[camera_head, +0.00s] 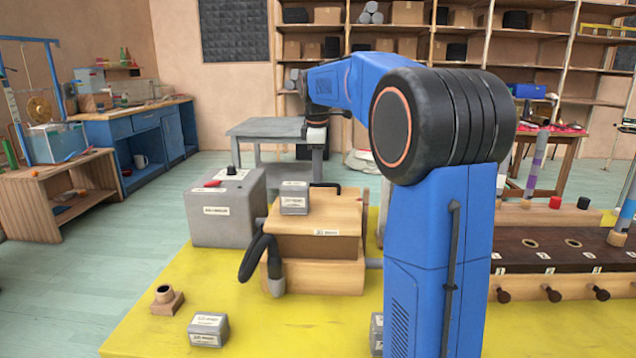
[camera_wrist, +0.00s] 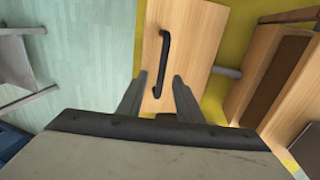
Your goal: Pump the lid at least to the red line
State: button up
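The wooden box with the lid (camera_head: 335,212) stands on the yellow mat; a small grey labelled block (camera_head: 294,204) rests on the lid. In the wrist view the lid (camera_wrist: 200,35) carries a long black bar handle (camera_wrist: 162,62). My gripper (camera_wrist: 159,76) is open, with one finger on each side of the handle's near end in the picture; I cannot tell whether the fingers reach down around it. In the head view my gripper (camera_head: 316,172) hangs at the far side of the lid, its fingertips partly hidden.
A grey box (camera_head: 220,222) with a red piece on top stands left of the wooden box. A black hose (camera_head: 252,258) hangs at the front. A second grey block (camera_head: 208,330) and a small wooden stand (camera_head: 166,300) lie front left. A dark wooden panel (camera_head: 560,250) is at right.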

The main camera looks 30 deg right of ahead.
jog(key=v, duration=1.1)
dwell(1.0)
